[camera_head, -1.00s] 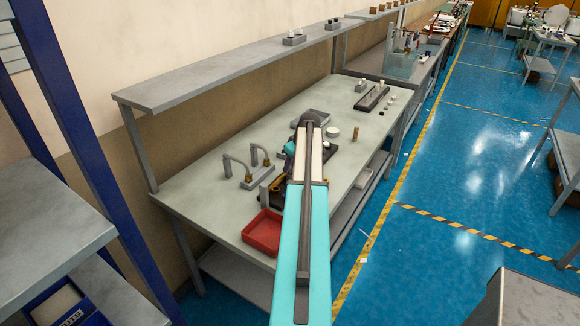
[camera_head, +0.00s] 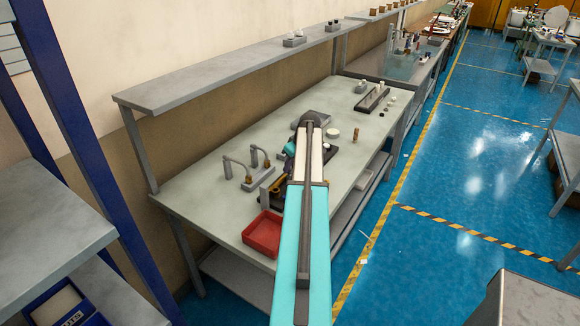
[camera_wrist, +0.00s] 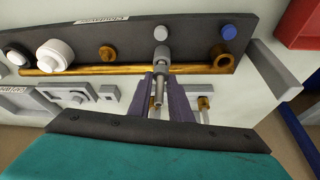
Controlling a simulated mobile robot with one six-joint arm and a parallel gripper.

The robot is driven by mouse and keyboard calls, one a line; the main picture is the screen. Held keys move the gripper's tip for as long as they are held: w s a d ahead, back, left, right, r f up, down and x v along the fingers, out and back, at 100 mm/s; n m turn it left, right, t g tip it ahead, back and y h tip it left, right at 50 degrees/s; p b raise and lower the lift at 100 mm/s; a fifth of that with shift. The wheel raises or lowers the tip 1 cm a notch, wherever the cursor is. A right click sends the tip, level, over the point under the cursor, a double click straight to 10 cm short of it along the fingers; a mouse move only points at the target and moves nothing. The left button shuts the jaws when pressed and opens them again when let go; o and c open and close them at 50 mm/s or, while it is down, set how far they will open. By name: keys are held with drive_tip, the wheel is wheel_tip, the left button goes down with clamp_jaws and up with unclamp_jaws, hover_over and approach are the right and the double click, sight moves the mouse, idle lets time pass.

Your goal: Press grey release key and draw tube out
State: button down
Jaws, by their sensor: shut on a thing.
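In the wrist view, a dark panel (camera_wrist: 190,28) carries a metal fitting with a pale rounded top (camera_wrist: 160,33) and a grey collar (camera_wrist: 160,68). A thin grey tube (camera_wrist: 157,96) extends from the collar towards me. My gripper (camera_wrist: 161,82) has its two dark fingers closed on the tube, just below the collar. I cannot tell which grey part is the release key.
A brass bar (camera_wrist: 110,69) runs along the panel, with white knobs (camera_wrist: 55,53) at left. A red tray (camera_head: 262,234) stands at the bench's front left. The bench (camera_head: 205,205) has bare room at left.

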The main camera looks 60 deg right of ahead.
drive_tip(key=shift+r+p, duration=0.65)
drive_tip(key=shift+r, duration=1.35)
drive_tip(key=shift+s, duration=0.1)
